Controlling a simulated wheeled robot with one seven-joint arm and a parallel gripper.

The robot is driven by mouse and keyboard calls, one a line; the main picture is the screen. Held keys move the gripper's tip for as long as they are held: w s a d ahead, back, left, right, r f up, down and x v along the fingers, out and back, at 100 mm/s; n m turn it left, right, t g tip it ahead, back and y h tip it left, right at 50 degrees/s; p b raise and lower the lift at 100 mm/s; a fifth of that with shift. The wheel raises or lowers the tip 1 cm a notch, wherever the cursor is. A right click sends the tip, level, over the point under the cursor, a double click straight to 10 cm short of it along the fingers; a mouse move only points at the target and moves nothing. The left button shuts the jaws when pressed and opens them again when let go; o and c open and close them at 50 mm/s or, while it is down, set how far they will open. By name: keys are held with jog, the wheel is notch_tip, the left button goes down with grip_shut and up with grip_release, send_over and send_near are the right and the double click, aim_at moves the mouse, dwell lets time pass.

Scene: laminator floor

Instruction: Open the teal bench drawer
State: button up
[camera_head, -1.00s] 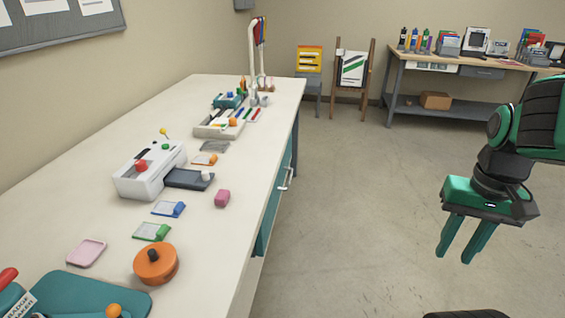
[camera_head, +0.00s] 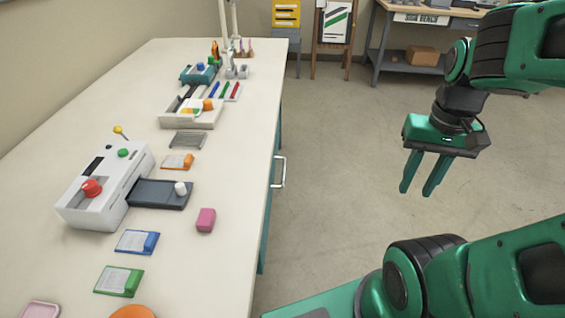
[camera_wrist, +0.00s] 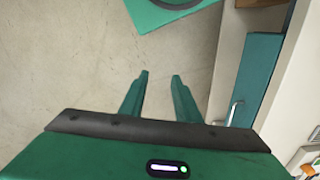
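The teal bench drawer (camera_head: 266,205) is in the side of the long white-topped bench. In the head view its front is seen almost edge-on, so whether it is fully shut is hard to tell. Its pale metal handle (camera_head: 280,171) sticks out to the right. In the wrist view the teal front (camera_wrist: 258,75) and the handle (camera_wrist: 235,112) show at the right. My gripper (camera_head: 416,190) points down over open floor, right of the handle and apart from it. Its two fingers (camera_wrist: 159,78) are spread with nothing between them.
The benchtop (camera_head: 235,160) carries a white laminator (camera_head: 105,185), a pink block (camera_head: 205,220), several cards and trays near its edge. A second bench (camera_head: 440,20) and an easel (camera_head: 331,35) stand at the back. The floor (camera_head: 340,150) between bench and gripper is clear.

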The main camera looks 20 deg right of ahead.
jog(key=n+t+y, duration=0.1)
jog(key=n+y, duration=0.1)
send_over(284, 170)
jog(key=d, duration=0.2)
jog(key=s+d+x, duration=0.1)
jog(key=d+x, duration=0.1)
jog(key=x, duration=2)
jog(key=shift+s+d+f, duration=0.2)
jog(key=shift+s+d, duration=0.1)
grip_shut()
